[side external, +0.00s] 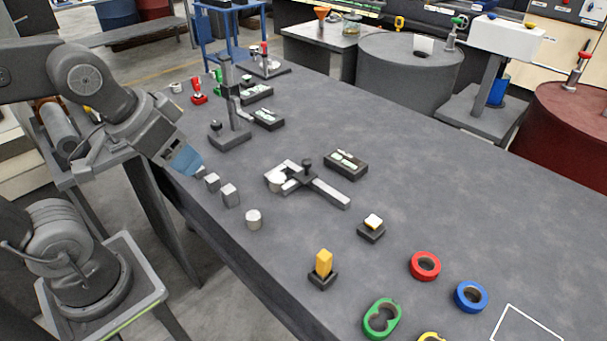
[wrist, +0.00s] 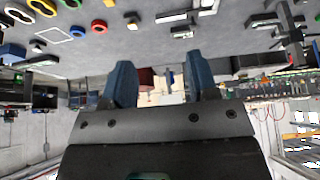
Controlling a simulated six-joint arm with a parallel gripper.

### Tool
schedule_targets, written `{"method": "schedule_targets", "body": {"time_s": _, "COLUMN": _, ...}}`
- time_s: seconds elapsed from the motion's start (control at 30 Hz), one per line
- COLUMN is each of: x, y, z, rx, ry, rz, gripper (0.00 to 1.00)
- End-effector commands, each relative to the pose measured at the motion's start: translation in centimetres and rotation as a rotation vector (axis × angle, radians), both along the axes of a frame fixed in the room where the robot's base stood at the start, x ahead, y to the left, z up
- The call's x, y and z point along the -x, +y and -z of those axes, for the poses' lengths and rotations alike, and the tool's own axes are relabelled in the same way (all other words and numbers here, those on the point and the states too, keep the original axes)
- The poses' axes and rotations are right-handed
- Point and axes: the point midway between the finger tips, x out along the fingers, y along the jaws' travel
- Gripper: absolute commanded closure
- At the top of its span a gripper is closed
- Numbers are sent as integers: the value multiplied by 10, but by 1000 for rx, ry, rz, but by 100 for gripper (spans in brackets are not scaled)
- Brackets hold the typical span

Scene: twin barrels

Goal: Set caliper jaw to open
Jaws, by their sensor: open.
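The caliper (side external: 325,190) lies on the dark grey bench in the side view, with a long grey beam, pale jaws at its left end and a dark knob on its slider. A small pale cylinder (side external: 277,184) sits at the jaws; whether they touch it I cannot tell. The jaw gap is too small to read. My gripper (side external: 187,160) is above the bench's near edge, left of the caliper and apart from it. In the wrist view its two blue fingers (wrist: 160,75) are spread with nothing between them. The caliper appears near that view's top edge (wrist: 175,17).
Metal blocks (side external: 230,194) and a cylinder (side external: 253,219) stand near the edge. A dark stand (side external: 231,120) rises behind my gripper. A black holder (side external: 346,164) lies beyond the caliper. A yellow block (side external: 323,263), red ring (side external: 425,266) and blue ring (side external: 471,297) are nearer.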

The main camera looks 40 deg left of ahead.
Motion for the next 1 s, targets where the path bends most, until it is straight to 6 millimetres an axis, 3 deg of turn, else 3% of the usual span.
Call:
{"method": "schedule_targets", "body": {"time_s": 0.2, "x": 0, "y": 0, "z": 0, "rx": 0, "ry": 0, "rz": 0, "gripper": 46}}
{"method": "schedule_targets", "body": {"time_s": 0.3, "x": -1, "y": 0, "z": -1, "rx": 0, "ry": 1, "rz": 1, "gripper": 41}}
{"method": "schedule_targets", "body": {"time_s": 0.47, "x": -22, "y": 3, "z": -13, "rx": -16, "ry": 30, "rz": 20, "gripper": 41}}
{"method": "schedule_targets", "body": {"time_s": 0.77, "x": -130, "y": 19, "z": -40, "rx": -75, "ry": 158, "rz": 125, "gripper": 41}}
{"method": "schedule_targets", "body": {"time_s": 1.0, "x": -225, "y": 40, "z": -21, "rx": -107, "ry": 265, "rz": 223, "gripper": 41}}
